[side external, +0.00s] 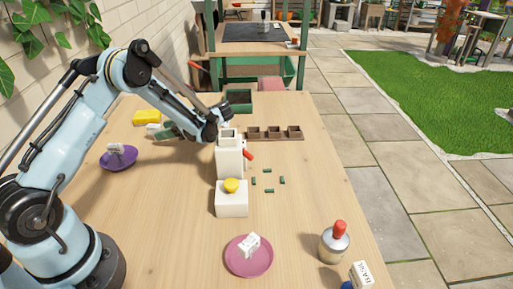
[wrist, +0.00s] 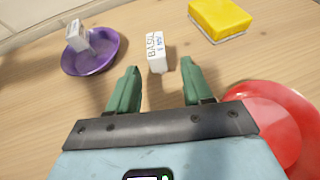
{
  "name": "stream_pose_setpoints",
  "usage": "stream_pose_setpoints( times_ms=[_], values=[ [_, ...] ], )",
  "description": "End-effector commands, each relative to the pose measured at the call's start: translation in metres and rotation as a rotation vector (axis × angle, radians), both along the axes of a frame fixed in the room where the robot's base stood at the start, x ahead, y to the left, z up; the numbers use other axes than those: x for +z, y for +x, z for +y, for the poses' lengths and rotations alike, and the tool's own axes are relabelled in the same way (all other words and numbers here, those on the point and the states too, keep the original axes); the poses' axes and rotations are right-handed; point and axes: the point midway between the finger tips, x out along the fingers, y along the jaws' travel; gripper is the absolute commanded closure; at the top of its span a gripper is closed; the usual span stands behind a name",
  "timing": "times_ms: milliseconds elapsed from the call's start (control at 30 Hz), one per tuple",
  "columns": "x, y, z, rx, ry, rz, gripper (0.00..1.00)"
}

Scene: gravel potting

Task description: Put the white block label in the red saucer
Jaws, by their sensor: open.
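The white block label (wrist: 156,52), with dark lettering, stands on the table just ahead of my fingertips in the wrist view, in line with the gap between them. My gripper (wrist: 160,70) has two green fingers, spread apart with nothing held. In the side view my gripper (side external: 167,132) is low over the table at the left, near the yellow block. The red saucer (wrist: 285,110) lies at the right of the wrist view, partly covered by my gripper body; I cannot make it out in the side view.
A purple saucer (wrist: 108,58) holds another white block (wrist: 76,37). A yellow block (wrist: 219,18) lies behind. A white tower (side external: 230,160) with a yellow-topped box (side external: 231,203), a brown pot tray (side external: 274,138), a magenta saucer (side external: 236,268) and a red-topped bottle (side external: 334,246) stand elsewhere.

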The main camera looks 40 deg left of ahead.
Motion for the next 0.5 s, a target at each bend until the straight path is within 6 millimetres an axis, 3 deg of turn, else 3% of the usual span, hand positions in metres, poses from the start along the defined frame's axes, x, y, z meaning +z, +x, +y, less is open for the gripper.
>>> stream_pose_setpoints(
  times_ms=[267, 500],
  values=[
    [0.039, 0.014, -0.02, -0.05, -0.066, -0.247, 0.5],
    [0.076, 0.015, -0.058, -0.05, -0.188, -0.574, 0.5]
  ],
)
